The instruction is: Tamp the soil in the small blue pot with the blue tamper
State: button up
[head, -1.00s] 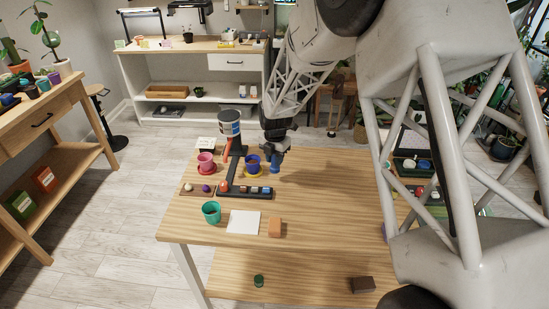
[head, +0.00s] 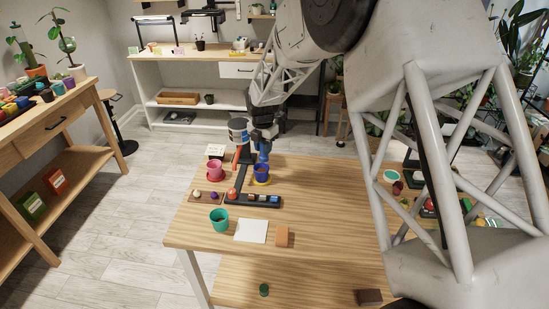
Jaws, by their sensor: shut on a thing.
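The small blue pot (head: 260,173) stands on a yellow saucer (head: 262,183) near the far edge of the wooden table. My gripper (head: 264,138) points down above the pot and is shut on the blue tamper (head: 265,153). The tamper is upright, and its lower end is at the pot's mouth. I cannot tell from this distance whether it touches the soil, which is hidden.
A pink pot (head: 214,170) and a dark stand with a blue-white canister (head: 238,131) are close on the left. A black tray (head: 240,199) with small blocks lies in front. A teal pot (head: 219,219), white sheet (head: 251,231) and orange block (head: 282,237) are nearer. The table's right middle is clear.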

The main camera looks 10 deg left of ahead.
aim_at(261, 159)
jog(key=shift+w+a+r, duration=0.25)
jog(key=shift+a+r, duration=0.2)
jog(key=shift+a, duration=0.1)
jog(key=shift+f, duration=0.15)
jog(key=shift+f, duration=2)
jog(key=shift+f, duration=1.55)
dwell(2.2)
jog(key=shift+r, duration=0.2)
dwell(0.4)
jog(key=shift+r, duration=3.5)
